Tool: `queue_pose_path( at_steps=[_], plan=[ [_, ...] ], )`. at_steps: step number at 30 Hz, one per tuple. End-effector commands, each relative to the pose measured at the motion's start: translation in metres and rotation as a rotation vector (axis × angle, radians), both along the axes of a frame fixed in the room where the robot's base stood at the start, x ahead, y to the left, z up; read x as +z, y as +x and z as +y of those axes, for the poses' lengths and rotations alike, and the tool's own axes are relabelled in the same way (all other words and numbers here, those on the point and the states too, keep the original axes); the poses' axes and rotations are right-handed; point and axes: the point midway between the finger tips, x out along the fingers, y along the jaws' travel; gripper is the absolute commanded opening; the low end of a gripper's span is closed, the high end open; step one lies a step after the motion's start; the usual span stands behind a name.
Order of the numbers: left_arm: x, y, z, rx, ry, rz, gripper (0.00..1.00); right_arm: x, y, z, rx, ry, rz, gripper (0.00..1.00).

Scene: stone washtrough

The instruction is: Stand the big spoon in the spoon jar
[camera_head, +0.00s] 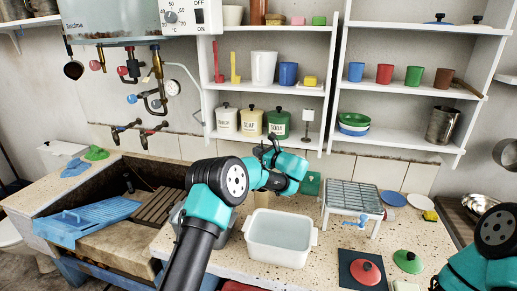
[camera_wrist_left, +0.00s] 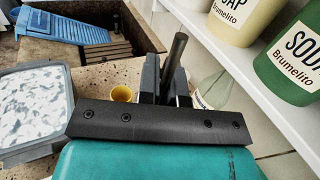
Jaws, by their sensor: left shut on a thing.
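My left gripper (camera_head: 268,150) is above the counter, behind the white tub. In the left wrist view its fingers (camera_wrist_left: 168,92) are shut on a dark round rod (camera_wrist_left: 177,52), which I take for the handle of the big spoon. The spoon's other end is hidden. A small beige upright container (camera_head: 262,199), perhaps the spoon jar, stands below the gripper and is partly hidden by the tub. A yellow round-mouthed cup (camera_wrist_left: 122,93) shows left of the fingers in the left wrist view; I cannot tell if it is the same container. My right gripper is out of view.
The white tub (camera_head: 279,238) stands in front. A drying rack (camera_head: 353,196) is to the right, with lids (camera_head: 408,261) nearer. A clear labelled bottle (camera_wrist_left: 214,90) is close right of the fingers. Shelves with canisters (camera_head: 278,123) hang behind. The sink (camera_head: 150,185) is left.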

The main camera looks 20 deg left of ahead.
Motion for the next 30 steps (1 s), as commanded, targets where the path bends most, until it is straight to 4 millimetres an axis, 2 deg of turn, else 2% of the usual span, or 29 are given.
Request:
queue_pose_path(
  at_steps=[21, 30],
  plan=[
    [-0.044, 0.0, 0.0, 0.001, 0.0, 0.001, 0.0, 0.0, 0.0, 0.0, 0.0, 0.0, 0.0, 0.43],
    [-0.051, 0.0, 0.0, 0.001, 0.001, 0.0, 0.0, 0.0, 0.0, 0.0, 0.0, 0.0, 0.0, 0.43]
  ],
)
